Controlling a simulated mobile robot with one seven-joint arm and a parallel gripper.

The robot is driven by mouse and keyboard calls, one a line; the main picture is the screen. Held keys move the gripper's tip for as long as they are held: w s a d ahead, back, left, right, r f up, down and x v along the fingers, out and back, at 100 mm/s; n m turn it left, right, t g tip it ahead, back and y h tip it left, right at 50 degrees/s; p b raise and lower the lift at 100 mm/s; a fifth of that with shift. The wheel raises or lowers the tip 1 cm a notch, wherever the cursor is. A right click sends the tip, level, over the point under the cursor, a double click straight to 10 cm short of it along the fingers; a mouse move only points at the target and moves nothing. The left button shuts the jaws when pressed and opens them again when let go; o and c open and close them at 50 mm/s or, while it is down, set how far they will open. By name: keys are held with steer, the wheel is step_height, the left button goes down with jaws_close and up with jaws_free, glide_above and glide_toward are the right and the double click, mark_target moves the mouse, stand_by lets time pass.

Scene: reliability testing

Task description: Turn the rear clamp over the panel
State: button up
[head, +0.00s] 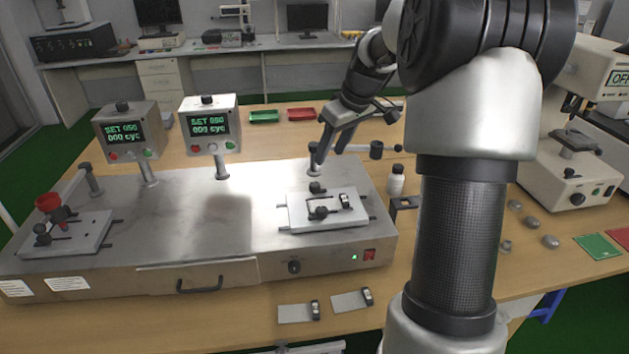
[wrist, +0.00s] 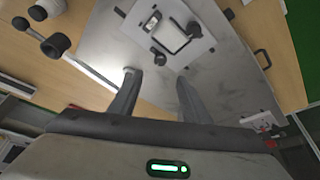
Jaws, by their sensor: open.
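A pale panel (head: 350,215) lies on the right station of the metal test machine; it also shows in the wrist view (wrist: 176,17). The rear clamp (head: 317,188), with a black knob, stands at the panel's rear edge; it also appears in the wrist view (wrist: 158,57). A second black clamp (head: 320,212) is at the front, its arm lying over the panel. My gripper (head: 331,158) is open and empty, above and behind the rear clamp, apart from it. In the wrist view its fingers (wrist: 157,80) point toward the panel, the rear clamp just beyond them.
A metal post (head: 314,168) stands behind the panel, near my fingers. Two counter boxes (head: 210,125) stand at the left rear. The left station (head: 65,235) holds a red-topped part. The machine's middle is clear.

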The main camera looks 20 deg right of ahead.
mark_target(316, 184)
steer(key=b+x, duration=0.1)
steer(key=x, duration=1.1)
steer(key=shift+w+f, duration=0.1)
steer(key=shift+f, duration=0.25)
steer(key=c, duration=1)
steer(key=shift+c, duration=0.2)
